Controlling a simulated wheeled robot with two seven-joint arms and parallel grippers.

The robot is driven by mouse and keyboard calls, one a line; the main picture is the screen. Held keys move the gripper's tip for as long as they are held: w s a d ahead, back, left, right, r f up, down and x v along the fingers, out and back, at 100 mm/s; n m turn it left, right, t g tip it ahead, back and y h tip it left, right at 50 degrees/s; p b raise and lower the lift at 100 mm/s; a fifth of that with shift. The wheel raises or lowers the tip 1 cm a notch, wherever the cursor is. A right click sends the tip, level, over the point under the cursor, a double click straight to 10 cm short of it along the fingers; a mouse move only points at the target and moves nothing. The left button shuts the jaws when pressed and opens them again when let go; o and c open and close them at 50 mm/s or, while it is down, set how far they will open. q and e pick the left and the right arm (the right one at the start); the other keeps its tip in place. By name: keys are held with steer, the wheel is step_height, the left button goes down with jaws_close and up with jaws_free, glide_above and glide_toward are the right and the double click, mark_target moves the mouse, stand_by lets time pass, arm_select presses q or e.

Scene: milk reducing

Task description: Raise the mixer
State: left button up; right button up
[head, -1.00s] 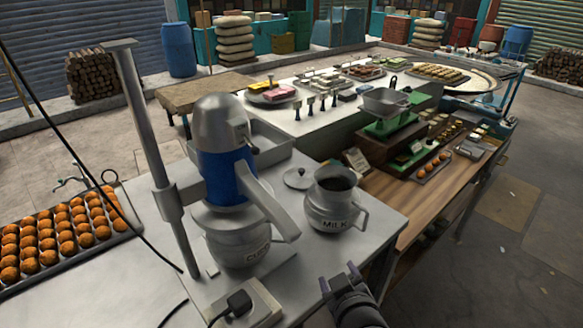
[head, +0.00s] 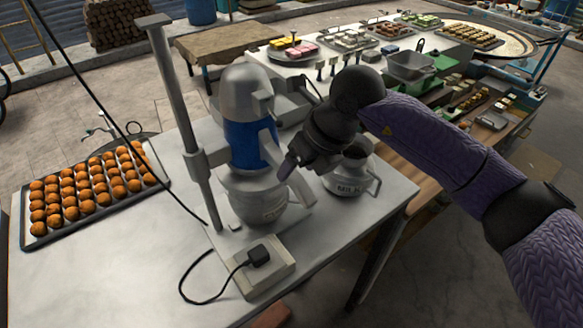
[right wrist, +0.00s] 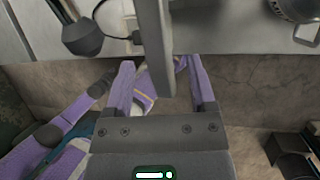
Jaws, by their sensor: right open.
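The mixer (head: 247,143) has a grey dome and a blue band and is mounted on a grey upright post (head: 185,120) over a metal pot (head: 255,205). Its grey lever (head: 299,191) slants down toward the lower right. In the right wrist view, a grey bar (right wrist: 155,45), which looks like the lever, stands between the open fingers of my right gripper (right wrist: 158,68), with gaps on both sides. My left gripper is not seen.
A milk can (head: 348,183) stands close by under my right forearm. A power socket with a black plug (head: 258,256) and loose cable sits at the table's front. A tray of orange balls (head: 30,228) lies left. Bare table (head: 110,270) lies between.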

mark_target(294, 172)
steer(key=shift+x, duration=1.8)
steer(key=shift+c, duration=0.2)
jaws_close()
steer(key=shift+r+p, duration=0.2)
steer(key=shift+p, duration=0.1)
